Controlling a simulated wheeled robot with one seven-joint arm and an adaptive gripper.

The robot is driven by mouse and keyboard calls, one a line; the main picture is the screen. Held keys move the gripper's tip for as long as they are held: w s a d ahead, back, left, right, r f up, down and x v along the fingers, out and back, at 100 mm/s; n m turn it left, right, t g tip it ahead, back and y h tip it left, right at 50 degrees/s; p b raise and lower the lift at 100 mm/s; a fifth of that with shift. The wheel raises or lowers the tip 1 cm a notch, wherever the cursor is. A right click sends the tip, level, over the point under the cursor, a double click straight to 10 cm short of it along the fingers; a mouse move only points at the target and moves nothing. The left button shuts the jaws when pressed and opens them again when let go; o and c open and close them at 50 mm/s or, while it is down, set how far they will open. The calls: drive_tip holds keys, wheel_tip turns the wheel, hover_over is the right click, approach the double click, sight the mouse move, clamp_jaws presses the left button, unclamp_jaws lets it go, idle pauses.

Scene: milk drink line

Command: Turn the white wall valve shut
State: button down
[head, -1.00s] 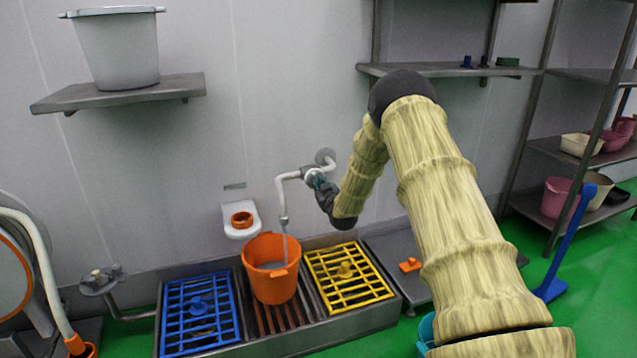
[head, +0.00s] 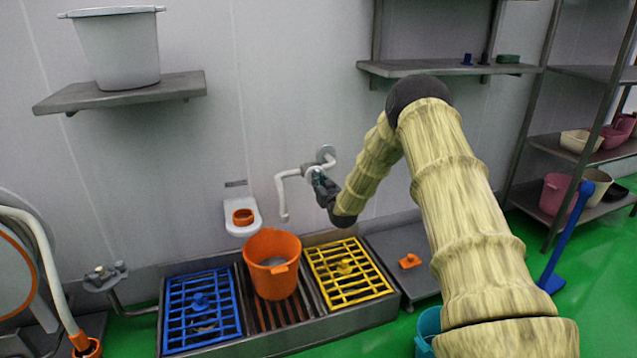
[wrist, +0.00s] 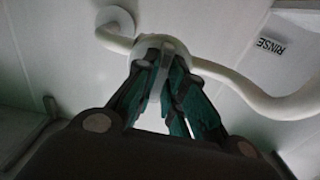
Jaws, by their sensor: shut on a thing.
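The white wall valve sits on a white bent pipe (head: 281,193) that comes out of a round wall flange (head: 326,154). My gripper (head: 318,178) is at the valve, its fingers shut on the valve handle. In the wrist view the dark green fingers (wrist: 165,85) close on both sides of the pale handle (wrist: 158,80), in front of the round valve body (wrist: 160,44). No water shows below the spout now. The fingers hide much of the handle in the head view.
An orange bucket (head: 272,282) stands below the spout, between a blue grate (head: 178,318) and a yellow grate (head: 372,283). A white wall holder (head: 236,229) with an orange piece is at left. A shelf (head: 430,69) hangs above right.

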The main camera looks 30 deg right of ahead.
drive_tip(key=c, duration=1.5)
unclamp_jaws()
drive_tip(key=shift+s, duration=0.1)
drive_tip(key=v, duration=1.1)
drive_tip(key=shift+s, duration=0.4)
drive_tip(key=shift+f, duration=0.15)
